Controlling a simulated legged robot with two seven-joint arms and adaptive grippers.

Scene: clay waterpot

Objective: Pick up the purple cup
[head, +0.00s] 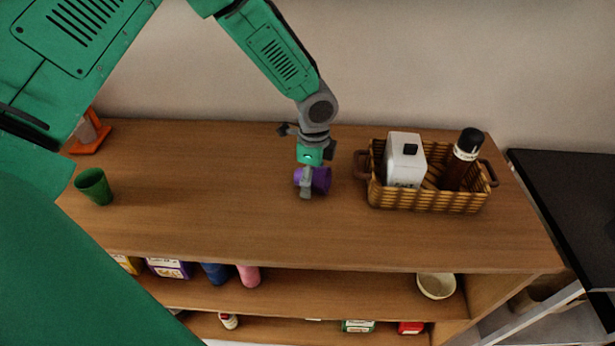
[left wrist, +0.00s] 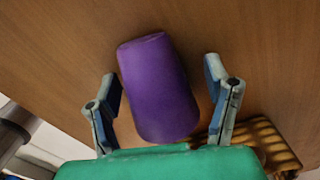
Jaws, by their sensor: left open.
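The purple cup (head: 321,180) is on the wooden top of the shelf unit, near its middle, partly hidden behind my left gripper (head: 306,187) in the head view. In the left wrist view the purple cup (left wrist: 158,88) lies between the two spread fingers of my left gripper (left wrist: 165,90). A gap of wood shows on each side, clearer on the right, so the fingers look apart from the cup. The left gripper is open. My right gripper is in neither view.
A wicker basket (head: 425,199) holding a white bottle (head: 404,160) and a dark bottle (head: 462,160) stands just right of the gripper. A green cup (head: 94,186) and an orange object (head: 91,138) are at the left. Shelves below hold several items, including a bowl (head: 436,286).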

